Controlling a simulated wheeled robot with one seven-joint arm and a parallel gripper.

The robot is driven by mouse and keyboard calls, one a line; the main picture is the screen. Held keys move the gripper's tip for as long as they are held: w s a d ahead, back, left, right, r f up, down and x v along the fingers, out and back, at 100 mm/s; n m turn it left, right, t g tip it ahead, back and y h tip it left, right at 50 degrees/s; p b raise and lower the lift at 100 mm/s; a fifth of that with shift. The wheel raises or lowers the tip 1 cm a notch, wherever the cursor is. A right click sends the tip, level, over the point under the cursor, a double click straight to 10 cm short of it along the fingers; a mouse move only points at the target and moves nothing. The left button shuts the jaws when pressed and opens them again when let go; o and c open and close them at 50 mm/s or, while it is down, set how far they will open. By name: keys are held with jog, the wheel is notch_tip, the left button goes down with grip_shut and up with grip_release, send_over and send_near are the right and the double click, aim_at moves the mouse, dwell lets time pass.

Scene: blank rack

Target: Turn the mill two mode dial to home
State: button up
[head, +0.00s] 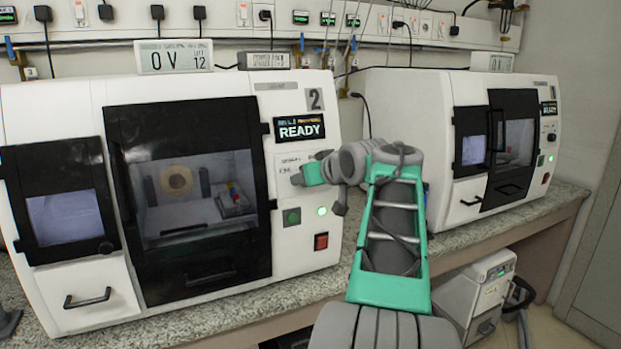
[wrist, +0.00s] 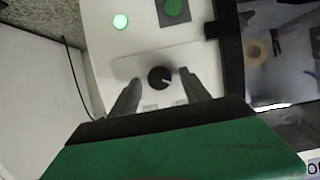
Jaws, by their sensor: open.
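Mill two (head: 65,100) is the white machine on the left, marked with a "2" and a screen reading READY. Its mode dial (wrist: 160,77) is a round black knob on a pale panel in the wrist view. In the head view the dial is hidden by my gripper (head: 297,179). In the wrist view my gripper (wrist: 160,88) is open, with one finger on each side of the dial. The tips look close to the panel, and I cannot tell whether they touch the knob. Nothing is held. The dial's pointer direction is too small to read.
A green button (head: 291,217), a lit green lamp (head: 321,211) and a red switch (head: 321,241) sit below the dial. Mill two's dark door (head: 125,125) is shut, left of the dial. A second mill (head: 465,87) stands to the right. Granite counter (head: 215,322) runs in front.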

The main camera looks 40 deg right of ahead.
jog(key=v, duration=0.7)
jog(key=shift+s+r+p, duration=0.15)
jog(key=shift+s+p, duration=0.15)
jog(key=shift+s, duration=0.05)
jog(key=w+a+f+n+g+y+p, duration=0.15)
jog(key=a+f+p, duration=0.3)
jog(key=a, duration=0.75)
jog(key=w+a+f+g+y+p, duration=0.1)
jog(key=a+f+g+y+p, duration=0.15)
jog(key=a+p, duration=0.6)
jog(key=s+a+f+n+g+p, duration=0.2)
jog(key=s+a+f+g, duration=0.3)
jog(key=s+a+f, duration=0.5)
jog(key=s+a, duration=0.3)
jog(key=shift+s+a+f, duration=0.35)
jog(key=shift+s+a, duration=0.05)
